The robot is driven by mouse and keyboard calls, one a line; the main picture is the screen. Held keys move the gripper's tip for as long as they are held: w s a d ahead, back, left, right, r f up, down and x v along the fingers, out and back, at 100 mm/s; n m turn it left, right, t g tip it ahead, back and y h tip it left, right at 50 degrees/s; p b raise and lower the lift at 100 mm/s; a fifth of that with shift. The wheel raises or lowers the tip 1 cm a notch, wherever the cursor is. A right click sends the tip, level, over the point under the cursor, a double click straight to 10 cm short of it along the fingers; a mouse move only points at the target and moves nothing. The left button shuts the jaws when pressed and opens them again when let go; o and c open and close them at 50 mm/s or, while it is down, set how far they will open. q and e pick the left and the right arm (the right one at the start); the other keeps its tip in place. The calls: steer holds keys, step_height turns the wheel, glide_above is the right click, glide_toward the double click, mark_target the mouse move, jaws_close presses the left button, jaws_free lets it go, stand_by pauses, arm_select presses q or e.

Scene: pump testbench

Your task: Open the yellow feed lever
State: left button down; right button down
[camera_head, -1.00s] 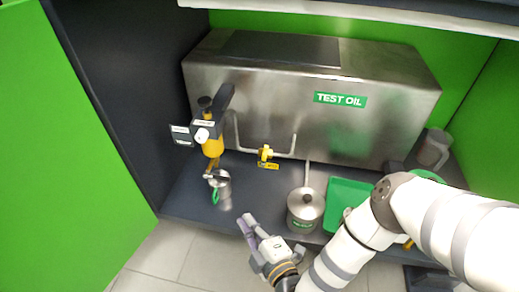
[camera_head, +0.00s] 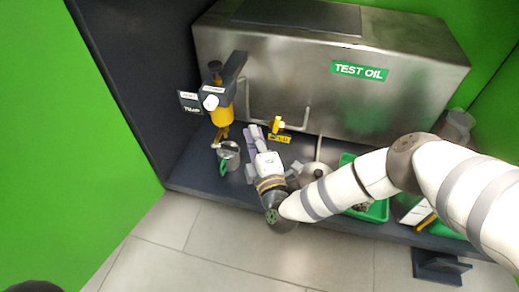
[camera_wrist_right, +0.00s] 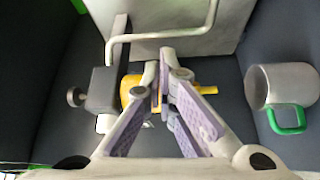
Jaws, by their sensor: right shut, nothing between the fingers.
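The yellow feed lever (camera_head: 278,124) sits on the thin metal pipe in front of the steel tank, with a yellow tag (camera_head: 279,138) just below it. My right gripper (camera_head: 254,131) is shut and empty; its lilac fingers point toward the tank, just left of the lever in the picture. I cannot tell whether they touch it. In the right wrist view, the fingers (camera_wrist_right: 160,82) come together in front of the yellow pump body (camera_wrist_right: 130,90), and I cannot make out the lever there. My left gripper is not in view.
The steel TEST OIL tank (camera_head: 320,75) fills the back. The black-and-yellow pump (camera_head: 222,112) stands left, above a metal mug (camera_head: 229,155) with a green handle. A lidded pot (camera_head: 315,171) and green tray (camera_head: 378,211) are right, partly behind my arm.

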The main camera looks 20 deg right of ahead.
mark_target(276, 129)
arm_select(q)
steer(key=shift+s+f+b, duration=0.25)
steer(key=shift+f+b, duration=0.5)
arm_select(e)
steer(key=d, duration=0.2)
steer(key=w+d, duration=0.1)
steer(key=d, duration=0.1)
steer(key=shift+w+f, duration=0.15)
steer(key=shift+w, duration=0.05)
arm_select(q)
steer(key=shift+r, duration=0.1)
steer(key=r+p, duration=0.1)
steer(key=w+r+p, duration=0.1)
steer(key=p, duration=0.1)
arm_select(e)
steer(key=d+m, duration=0.1)
steer(key=s+d+m+t, duration=0.1)
steer(key=m, duration=0.1)
steer(key=shift+s+h, duration=0.2)
steer(key=shift+h, duration=0.2)
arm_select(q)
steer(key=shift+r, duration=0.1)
